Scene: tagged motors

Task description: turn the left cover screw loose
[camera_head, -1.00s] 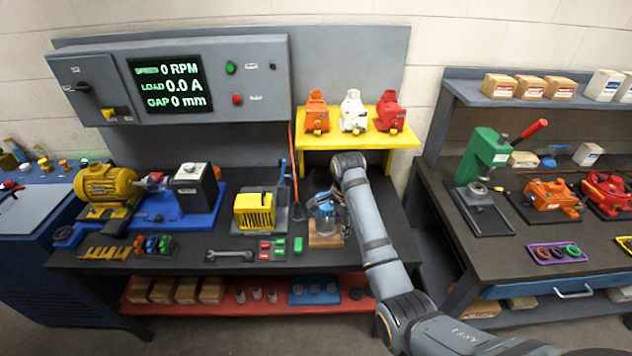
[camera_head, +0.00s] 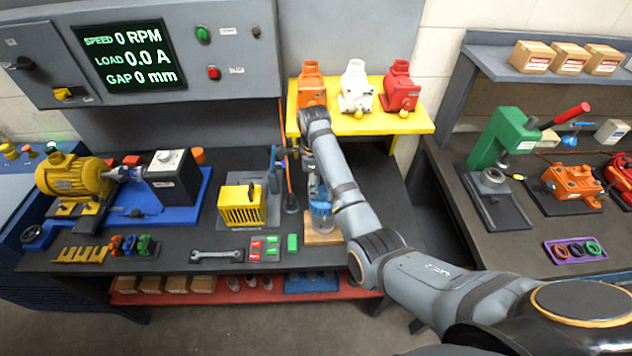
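A yellow slotted cover (camera_head: 242,206) stands on a dark grey base on the workbench, left of the middle. Its screws are too small to make out. My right arm comes in from the lower right and rises to a wrist bend in front of the orange motor (camera_head: 312,92). My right gripper (camera_head: 312,186) seems to hang below that bend, mostly hidden behind my forearm, to the right of the yellow cover. Its fingers cannot be made out. A blue object (camera_head: 321,211) is just below it, over a wooden block (camera_head: 318,237). My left gripper is not in view.
A wrench (camera_head: 217,255) lies at the bench's front, beside red and green blocks (camera_head: 264,248). A yellow motor (camera_head: 72,177) and blue vise-like fixture (camera_head: 182,207) stand to the left. A yellow shelf (camera_head: 380,122) holds three motors. A green press (camera_head: 502,140) stands on the right bench.

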